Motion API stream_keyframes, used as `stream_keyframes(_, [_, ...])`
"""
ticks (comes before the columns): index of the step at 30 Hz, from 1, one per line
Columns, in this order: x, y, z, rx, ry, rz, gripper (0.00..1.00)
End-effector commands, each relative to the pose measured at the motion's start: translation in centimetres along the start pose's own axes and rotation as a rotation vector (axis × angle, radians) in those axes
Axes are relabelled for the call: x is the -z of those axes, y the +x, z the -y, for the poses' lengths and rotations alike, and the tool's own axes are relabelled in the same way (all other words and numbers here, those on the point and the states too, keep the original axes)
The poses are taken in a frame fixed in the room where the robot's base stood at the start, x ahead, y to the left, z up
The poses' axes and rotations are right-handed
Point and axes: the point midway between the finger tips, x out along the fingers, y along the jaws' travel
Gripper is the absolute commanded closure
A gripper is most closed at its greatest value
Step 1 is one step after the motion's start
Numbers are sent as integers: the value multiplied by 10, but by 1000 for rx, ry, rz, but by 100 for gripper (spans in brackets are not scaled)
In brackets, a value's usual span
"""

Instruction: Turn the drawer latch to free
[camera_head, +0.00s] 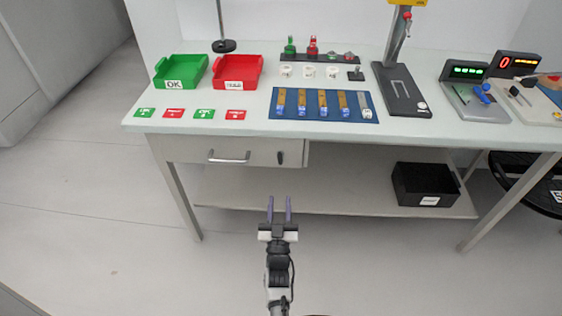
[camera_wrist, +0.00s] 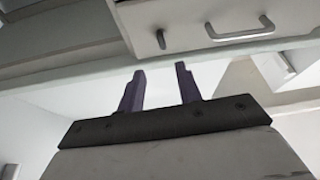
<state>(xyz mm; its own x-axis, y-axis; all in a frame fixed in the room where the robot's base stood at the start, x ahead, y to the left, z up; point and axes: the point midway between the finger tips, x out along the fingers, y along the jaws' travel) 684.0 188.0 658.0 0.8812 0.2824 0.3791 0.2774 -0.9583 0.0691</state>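The drawer (camera_head: 225,150) is a grey front under the left part of the table, and it looks closed. It has a silver bar handle (camera_head: 229,157). The drawer latch (camera_head: 280,157) is a small dark upright piece right of the handle. In the wrist view the latch (camera_wrist: 161,39) shows at the top, with the handle (camera_wrist: 241,30) to its right. My gripper (camera_head: 279,203) is in front of the table, below the latch. Its two purple fingers (camera_wrist: 160,82) are apart with nothing between them, so it is open and touches neither latch nor handle.
The tabletop (camera_head: 420,130) carries a green bin (camera_head: 180,70), a red bin (camera_head: 236,71), a blue tray (camera_head: 322,104) with several parts and a dark stand (camera_head: 401,90). A black box (camera_head: 425,185) sits on the lower shelf (camera_head: 330,190). The floor before the table is clear.

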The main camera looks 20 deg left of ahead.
Motion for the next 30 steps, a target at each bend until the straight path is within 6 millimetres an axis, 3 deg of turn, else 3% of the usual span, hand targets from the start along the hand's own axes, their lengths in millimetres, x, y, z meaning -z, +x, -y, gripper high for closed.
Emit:
stream_keyframes(3, [0, 1, 2, 11, -34, -2, 65])
stream_keyframes(7, [3, 18, 2, 12, -34, -4, 65])
stream_keyframes(21, [3, 112, 3, 11, -31, -4, 65])
stream_keyframes(30, [0, 135, 4, 11, -31, -1, 65])
